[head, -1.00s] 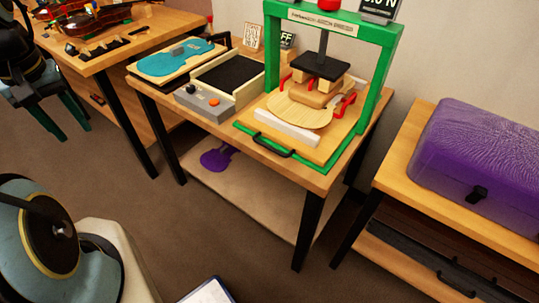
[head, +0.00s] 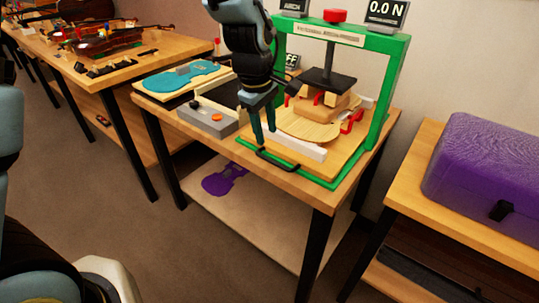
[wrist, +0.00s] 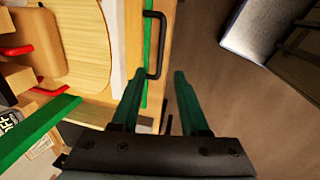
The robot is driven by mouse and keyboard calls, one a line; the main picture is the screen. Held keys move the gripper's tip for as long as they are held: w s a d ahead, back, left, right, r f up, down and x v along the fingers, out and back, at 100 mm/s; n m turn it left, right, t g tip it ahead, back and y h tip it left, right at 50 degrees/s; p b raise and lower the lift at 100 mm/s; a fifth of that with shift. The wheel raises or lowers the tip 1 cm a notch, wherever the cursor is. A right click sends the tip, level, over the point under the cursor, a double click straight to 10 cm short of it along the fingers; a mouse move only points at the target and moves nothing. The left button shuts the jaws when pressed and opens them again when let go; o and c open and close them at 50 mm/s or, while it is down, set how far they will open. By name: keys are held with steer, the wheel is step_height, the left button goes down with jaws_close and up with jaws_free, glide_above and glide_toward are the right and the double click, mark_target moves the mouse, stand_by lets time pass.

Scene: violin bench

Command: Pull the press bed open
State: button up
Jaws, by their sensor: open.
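The press (head: 391,75) is a green frame on the bench, with a black plate on a screw. Its bed (head: 338,157) is a light wooden board with a black bar handle (head: 276,161) on its front edge. The board lies within the green base, carrying a pale violin-shaped plate (head: 308,125) and a white block (head: 306,148). My gripper (head: 264,138) is open and empty, pointing down close to the handle's left end. In the wrist view, the handle (wrist: 157,45) lies just past the fingertips (wrist: 157,82), in line with the gap between them. Contact cannot be told.
A grey box with an orange button (head: 208,117) and a teal violin-shaped form (head: 182,78) stand left on the bench. A purple case (head: 485,170) is on the right bench. A purple violin shape (head: 224,178) lies on the lower shelf. Floor in front is clear.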

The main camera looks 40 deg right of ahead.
mark_target(270, 160)
steer(key=f, duration=0.3)
steer(key=d+f+p, duration=0.1)
steer(key=f, duration=0.5)
steer(key=shift+w+d, duration=0.25)
steer(key=shift+r, duration=0.1)
jaws_close()
stand_by(0.9)
